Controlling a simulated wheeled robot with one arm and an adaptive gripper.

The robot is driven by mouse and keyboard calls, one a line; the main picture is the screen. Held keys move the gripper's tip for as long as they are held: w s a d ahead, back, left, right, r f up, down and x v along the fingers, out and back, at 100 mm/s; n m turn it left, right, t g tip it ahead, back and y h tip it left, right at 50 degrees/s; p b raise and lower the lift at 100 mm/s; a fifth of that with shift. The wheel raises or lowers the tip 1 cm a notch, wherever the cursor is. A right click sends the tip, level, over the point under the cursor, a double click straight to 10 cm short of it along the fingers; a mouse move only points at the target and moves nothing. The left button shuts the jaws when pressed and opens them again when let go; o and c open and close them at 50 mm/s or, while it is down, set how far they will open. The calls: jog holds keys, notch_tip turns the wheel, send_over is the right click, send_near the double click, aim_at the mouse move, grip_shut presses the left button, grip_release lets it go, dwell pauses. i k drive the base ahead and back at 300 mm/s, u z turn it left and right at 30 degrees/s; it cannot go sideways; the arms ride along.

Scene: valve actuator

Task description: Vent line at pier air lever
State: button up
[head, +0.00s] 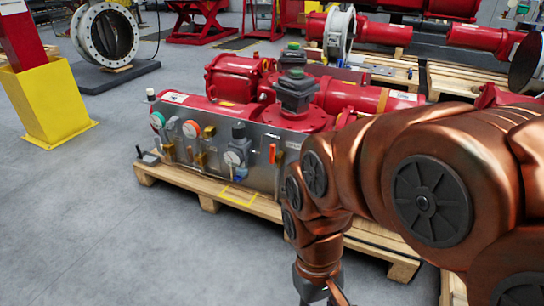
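A red valve actuator (222,78) lies on a wooden pallet, with a grey metal control panel (258,180) along its front. The panel carries gauges, including one (232,158), brass fittings (168,150), an upright orange lever (272,153) and a small blue part (241,172). A black handle (148,157) sticks out at the panel's left end. I cannot tell which part is the pier air lever. My gripper (320,298) hangs at the bottom edge, in front of the pallet and below the panel, apart from it. Its fingertips are cut off by the frame.
The pallet (262,208) projects in front of the panel. A yellow post base (50,105) stands at left; grey floor (110,220) is open in front. Other red actuators (380,32) on pallets stand behind. My copper arm covers the right side.

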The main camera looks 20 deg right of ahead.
aim_at(272, 151)
jog(key=z, duration=0.3)
jog(key=k, duration=0.35)
jog(key=u, duration=1.25)
jog(key=i, duration=1.15)
jog(key=z, duration=0.15)
